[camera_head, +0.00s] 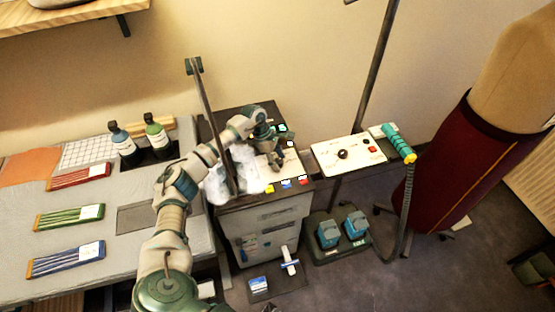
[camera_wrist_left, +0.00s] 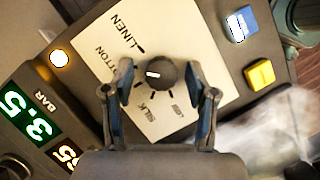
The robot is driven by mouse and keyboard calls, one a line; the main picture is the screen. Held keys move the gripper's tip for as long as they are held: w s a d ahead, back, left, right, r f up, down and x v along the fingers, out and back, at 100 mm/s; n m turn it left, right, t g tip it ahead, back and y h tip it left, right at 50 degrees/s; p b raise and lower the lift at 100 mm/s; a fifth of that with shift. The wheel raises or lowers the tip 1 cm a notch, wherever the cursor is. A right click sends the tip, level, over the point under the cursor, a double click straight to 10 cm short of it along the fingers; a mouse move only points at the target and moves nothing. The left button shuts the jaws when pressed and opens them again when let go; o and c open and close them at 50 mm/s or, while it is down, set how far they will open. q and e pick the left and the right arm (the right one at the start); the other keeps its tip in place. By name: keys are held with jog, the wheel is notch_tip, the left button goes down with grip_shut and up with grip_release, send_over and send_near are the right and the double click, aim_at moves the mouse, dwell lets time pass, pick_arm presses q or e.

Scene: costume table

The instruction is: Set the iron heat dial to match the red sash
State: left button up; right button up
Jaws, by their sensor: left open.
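The heat dial (camera_wrist_left: 160,74), a dark round knob, sits on a cream plate (camera_wrist_left: 205,45) marked LINEN, a partly hidden word ending in TON, and SILK. Its white mark points left in the wrist view, roughly toward the "TON" side; the exact setting is unclear. My left gripper (camera_wrist_left: 163,90) is open, one finger either side of the dial, apart from it as far as I can tell. In the head view my left gripper (camera_head: 275,160) hangs over the panel and hides the dial. The red sash (camera_head: 78,177), folded with a white tag, lies on the left table. My right gripper is not in view.
Blue (camera_wrist_left: 239,24) and yellow (camera_wrist_left: 259,74) buttons and lit readouts (camera_wrist_left: 38,117) flank the plate. White steam (camera_head: 245,170) and a dark post (camera_head: 204,90) stand near my arm. Another panel with a black knob (camera_head: 343,154) is to the right.

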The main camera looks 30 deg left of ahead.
pick_arm(q)
grip_shut()
jog(key=shift+r+n, duration=0.1)
jog(key=shift+n, duration=0.3)
jog(key=shift+c, duration=0.7)
grip_release()
jog(key=shift+o, duration=0.7)
jog(key=shift+a, duration=0.1)
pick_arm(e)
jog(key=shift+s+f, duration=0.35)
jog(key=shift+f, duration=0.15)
pick_arm(q)
jog(key=v, duration=1.1)
jog(key=shift+s+r, duration=0.2)
jog(key=shift+r, duration=0.1)
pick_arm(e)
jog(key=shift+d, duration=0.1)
pick_arm(q)
jog(key=shift+a, duration=0.15)
